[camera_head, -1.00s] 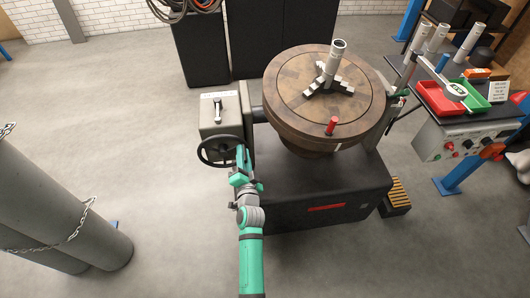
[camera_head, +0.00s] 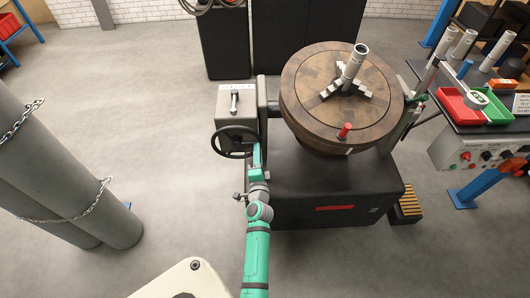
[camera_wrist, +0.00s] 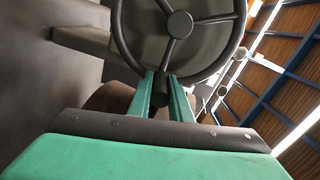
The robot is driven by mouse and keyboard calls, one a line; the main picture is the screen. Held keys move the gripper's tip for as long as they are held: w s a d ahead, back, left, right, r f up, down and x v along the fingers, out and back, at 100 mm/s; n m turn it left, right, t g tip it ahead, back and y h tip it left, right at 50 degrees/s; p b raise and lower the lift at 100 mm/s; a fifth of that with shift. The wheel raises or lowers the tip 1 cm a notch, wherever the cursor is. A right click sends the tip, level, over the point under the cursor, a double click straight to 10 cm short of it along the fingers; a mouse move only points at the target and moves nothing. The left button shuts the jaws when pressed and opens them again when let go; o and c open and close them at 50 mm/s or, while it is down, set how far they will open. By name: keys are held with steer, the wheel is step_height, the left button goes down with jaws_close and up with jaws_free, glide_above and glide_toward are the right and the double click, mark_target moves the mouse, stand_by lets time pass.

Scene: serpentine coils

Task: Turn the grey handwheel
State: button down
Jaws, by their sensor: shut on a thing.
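The dark grey handwheel (camera_head: 236,141) is mounted on the front of a grey box at the left of the turntable machine. It has a round rim, spokes and a hub. In the wrist view its hub (camera_wrist: 180,25) and rim fill the top of the picture. My gripper (camera_head: 257,153) is at the wheel's lower right rim. In the wrist view the two green fingers (camera_wrist: 162,88) stand on either side of a dark handle (camera_wrist: 160,99) at the lower rim and are shut on it. The fingers hide part of the handle.
The grey box (camera_head: 223,105) has a small lever on top. The round wooden turntable (camera_head: 318,87) stands to the right on a black base (camera_head: 290,190). Grey chained cylinders (camera_head: 60,170) stand at left. Bare floor lies between them and the wheel.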

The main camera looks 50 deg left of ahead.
steer(key=shift+f, duration=0.1)
stand_by(0.3)
steer(key=c, duration=1.6)
jaws_free()
steer(key=shift+c, duration=0.2)
steer(key=v, duration=1)
steer(key=shift+s+d, duration=0.25)
steer(key=shift+s, duration=0.05)
